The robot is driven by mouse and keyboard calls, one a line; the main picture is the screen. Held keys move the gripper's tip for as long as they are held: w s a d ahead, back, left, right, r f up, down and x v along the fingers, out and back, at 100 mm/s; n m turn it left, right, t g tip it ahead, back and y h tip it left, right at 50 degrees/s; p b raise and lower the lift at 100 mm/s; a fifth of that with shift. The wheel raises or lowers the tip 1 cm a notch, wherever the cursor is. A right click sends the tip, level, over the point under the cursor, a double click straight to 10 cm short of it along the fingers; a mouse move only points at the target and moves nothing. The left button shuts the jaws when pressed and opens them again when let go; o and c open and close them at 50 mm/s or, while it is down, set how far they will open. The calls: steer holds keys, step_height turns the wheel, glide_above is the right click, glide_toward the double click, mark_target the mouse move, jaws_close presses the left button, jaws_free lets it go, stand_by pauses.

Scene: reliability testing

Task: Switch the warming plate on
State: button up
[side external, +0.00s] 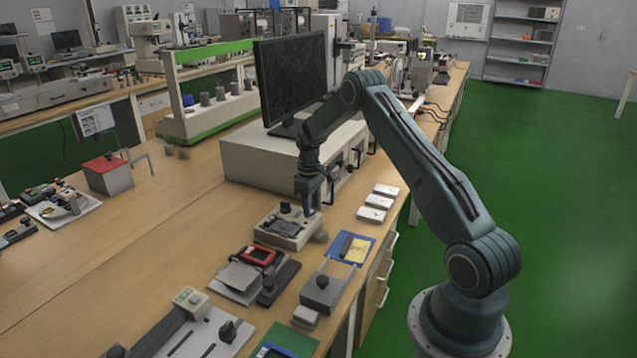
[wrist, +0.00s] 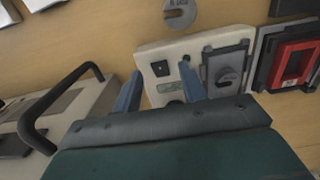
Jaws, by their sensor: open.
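The warming plate appears to be the pale box (side external: 291,236) on the bench, below my gripper (side external: 308,204). In the wrist view its pale casing (wrist: 165,48) carries a black rocker switch (wrist: 160,68), a small dark knob (wrist: 185,58), a green label and a grey plate on the right. My gripper (wrist: 161,74) is open and empty. Its two blue fingers appear on either side of the switch. I cannot tell whether they touch the casing, or which way the switch is set.
A large pale cabinet (side external: 245,165) with a monitor (side external: 290,80) stands behind. Its black handle (wrist: 60,100) shows at left in the wrist view. A red-framed device (wrist: 293,64) sits to the right of the plate. A loose slotted disc (wrist: 179,15) lies on the bench.

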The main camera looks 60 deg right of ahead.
step_height(320, 180, up, 12)
steer(key=shift+w+r, duration=0.25)
steer(key=shift+w, duration=0.05)
stand_by(0.4)
steer(key=s+a+r+t, duration=0.1)
steer(key=s+a+r, duration=0.3)
steer(key=a+r, duration=0.55)
steer(key=s+a+r+t, duration=0.2)
steer(key=s+a+r, duration=0.2)
steer(key=a+r, duration=0.5)
steer(key=s+a+t, duration=0.1)
steer(key=s+a, duration=0.5)
steer(key=s, duration=0.4)
steer(key=s+a+t, duration=0.2)
steer(key=s+a, duration=0.5)
steer(key=s, duration=0.3)
steer(key=shift+s+a+f, duration=0.25)
steer(key=shift+s+f, duration=0.05)
steer(key=shift+f, duration=0.1)
